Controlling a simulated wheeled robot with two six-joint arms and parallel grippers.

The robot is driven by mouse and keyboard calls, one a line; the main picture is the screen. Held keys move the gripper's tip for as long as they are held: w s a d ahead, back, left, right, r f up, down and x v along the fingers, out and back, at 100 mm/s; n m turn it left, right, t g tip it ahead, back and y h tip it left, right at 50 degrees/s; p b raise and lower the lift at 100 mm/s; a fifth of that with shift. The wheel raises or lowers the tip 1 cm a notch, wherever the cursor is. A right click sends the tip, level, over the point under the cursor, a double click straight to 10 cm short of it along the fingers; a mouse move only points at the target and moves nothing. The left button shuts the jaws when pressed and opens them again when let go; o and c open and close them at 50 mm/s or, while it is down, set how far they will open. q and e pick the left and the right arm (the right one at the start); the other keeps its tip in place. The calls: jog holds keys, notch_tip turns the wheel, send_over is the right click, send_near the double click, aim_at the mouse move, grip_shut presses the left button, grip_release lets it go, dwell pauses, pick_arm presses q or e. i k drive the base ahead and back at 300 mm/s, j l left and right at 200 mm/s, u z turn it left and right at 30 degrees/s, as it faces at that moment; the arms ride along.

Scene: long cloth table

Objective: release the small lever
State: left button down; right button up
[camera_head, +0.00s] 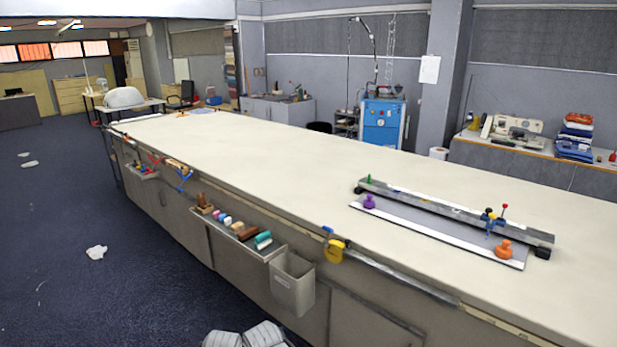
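A long metal rail (450,211) lies across a grey board (440,232) at the right of the long cloth table. Near the rail's right end is a small blue clamp-like part (490,221). Beside it stands a thin upright lever with a red knob (503,208); a dark and a yellow knob are close by. A small green upright piece (369,179) is at the rail's left end. Which of these is the small lever I cannot tell at this size. Neither of my grippers shows in the head view.
A purple knob (370,202) and an orange knob (503,249) sit on the board. The pale tabletop (270,160) left of it is largely clear. A side tray (240,235), a grey bin (292,283) and a yellow tape measure (334,251) hang along the table's near side.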

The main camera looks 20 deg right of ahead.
aim_at(504, 206)
jog(key=i+z, duration=0.2)
jog(key=z, duration=0.3)
jog(key=i+j+z, duration=0.2)
jog(key=z, duration=0.3)
jog(key=i+j+z, duration=0.2)
jog(key=z, duration=0.3)
jog(key=i+j+z, duration=0.1)
jog(key=j+z, duration=0.2)
jog(key=z, duration=0.2)
jog(key=i+j+z, duration=0.15)
jog(key=j+z, duration=0.2)
jog(key=i+j+z, duration=0.15)
jog(key=z, duration=0.2)
jog(key=j+z, duration=0.4)
jog(key=i+j+z, duration=0.1)
jog(key=j+z, duration=0.25)
